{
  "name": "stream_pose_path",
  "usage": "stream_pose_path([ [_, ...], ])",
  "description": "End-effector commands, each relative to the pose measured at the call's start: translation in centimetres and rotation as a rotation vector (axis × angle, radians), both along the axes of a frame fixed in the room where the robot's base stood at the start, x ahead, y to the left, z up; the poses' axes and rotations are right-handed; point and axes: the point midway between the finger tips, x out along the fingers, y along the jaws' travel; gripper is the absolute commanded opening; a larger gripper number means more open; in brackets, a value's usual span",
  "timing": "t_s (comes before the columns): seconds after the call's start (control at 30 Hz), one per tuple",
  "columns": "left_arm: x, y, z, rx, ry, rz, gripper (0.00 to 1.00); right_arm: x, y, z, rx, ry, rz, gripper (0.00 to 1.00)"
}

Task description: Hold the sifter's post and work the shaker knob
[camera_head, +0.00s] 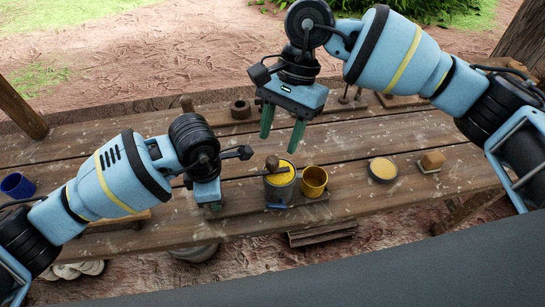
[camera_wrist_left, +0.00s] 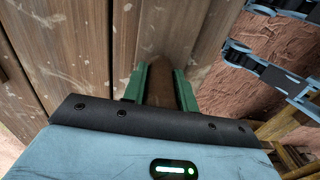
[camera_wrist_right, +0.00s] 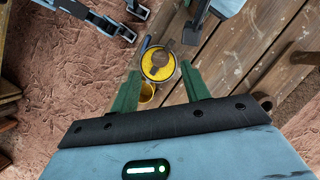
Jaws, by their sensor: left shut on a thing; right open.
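The sifter (camera_head: 281,188) is a grey can with yellow at its top, near the table's front edge; a brown knob (camera_head: 272,163) sits over it. In the right wrist view the sifter (camera_wrist_right: 158,64) appears just beyond my fingertips. My left gripper (camera_head: 210,202) is low at the sifter's left. In the left wrist view its green fingers are shut on a brown rounded post (camera_wrist_left: 160,75), which the gripper hides in the head view. My right gripper (camera_head: 281,146) is open and empty, fingers pointing down, above and behind the sifter, apart from the knob.
A yellow cup (camera_head: 315,182) stands right beside the sifter. A dish of yellow stuff (camera_head: 383,171) and a brown rounded piece (camera_head: 432,159) are further right. A blue cup (camera_head: 17,185) is far left, a dark ring (camera_head: 240,110) at the back.

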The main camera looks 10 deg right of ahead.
Motion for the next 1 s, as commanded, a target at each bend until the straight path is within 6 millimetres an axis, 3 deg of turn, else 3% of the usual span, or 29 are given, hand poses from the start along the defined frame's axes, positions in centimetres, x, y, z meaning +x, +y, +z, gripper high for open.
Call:
stream_pose_path([
  [0.2, 0.0, 0.0, 0.1, -0.001, -0.001, -0.001, 0.00, -1.1, 1.1, -3.5, 0.001, 0.002, 0.003, 0.46],
  [0.4, 0.0, 0.0, 0.1, -0.001, -0.001, -0.001, 0.00, -1.6, 1.7, -5.4, 0.001, 0.000, 0.001, 0.46],
  [0.8, 0.0, 0.0, 0.1, -0.001, -0.001, -0.001, 0.00, -1.8, 1.8, -6.0, 0.001, -0.001, 0.001, 0.46],
  [1.0, 0.0, 0.0, 0.1, -0.001, -0.001, -0.001, 0.00, -1.8, 1.8, -6.0, 0.001, -0.001, 0.001, 0.20],
])
